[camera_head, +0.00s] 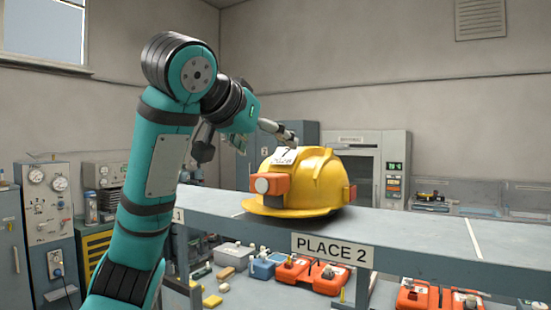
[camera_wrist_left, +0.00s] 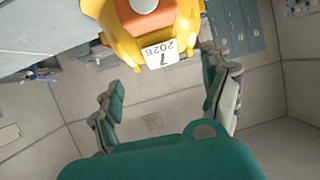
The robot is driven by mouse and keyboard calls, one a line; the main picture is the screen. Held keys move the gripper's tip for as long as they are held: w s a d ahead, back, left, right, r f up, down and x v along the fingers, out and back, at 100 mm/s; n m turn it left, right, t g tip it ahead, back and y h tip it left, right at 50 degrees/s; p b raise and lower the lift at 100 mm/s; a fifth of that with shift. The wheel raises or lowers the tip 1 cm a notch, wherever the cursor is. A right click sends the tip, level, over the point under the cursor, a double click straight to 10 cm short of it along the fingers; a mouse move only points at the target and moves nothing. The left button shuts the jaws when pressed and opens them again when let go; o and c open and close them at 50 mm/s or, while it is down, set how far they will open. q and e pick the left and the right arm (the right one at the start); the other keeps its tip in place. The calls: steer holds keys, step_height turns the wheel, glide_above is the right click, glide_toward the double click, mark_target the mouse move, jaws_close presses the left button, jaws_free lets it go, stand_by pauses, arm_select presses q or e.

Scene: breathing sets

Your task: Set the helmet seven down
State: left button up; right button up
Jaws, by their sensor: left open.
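The yellow helmet (camera_head: 316,178) sits upright on the grey shelf (camera_head: 420,228), just above the PLACE 2 label (camera_head: 332,249). It has an orange lamp block at its front and a white tag (camera_head: 283,155) reading 7. My left gripper (camera_head: 286,132) is at the helmet's upper left side, close to the tag; the head view does not show whether they touch. In the left wrist view its fingers are spread apart and empty (camera_wrist_left: 163,78), with the helmet (camera_wrist_left: 186,22) and tag beyond them at the top. My right gripper is in neither view.
The shelf is clear to the right of the helmet, past a white dividing line (camera_head: 473,238). Below stand orange cases (camera_head: 309,272), a blue box (camera_head: 267,265) and small parts. Grey cabinets and a gauge panel (camera_head: 45,200) line the walls.

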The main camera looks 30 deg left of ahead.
arm_select(q)
steer(key=v, duration=0.4)
steer(key=shift+s, duration=0.15)
stand_by(0.4)
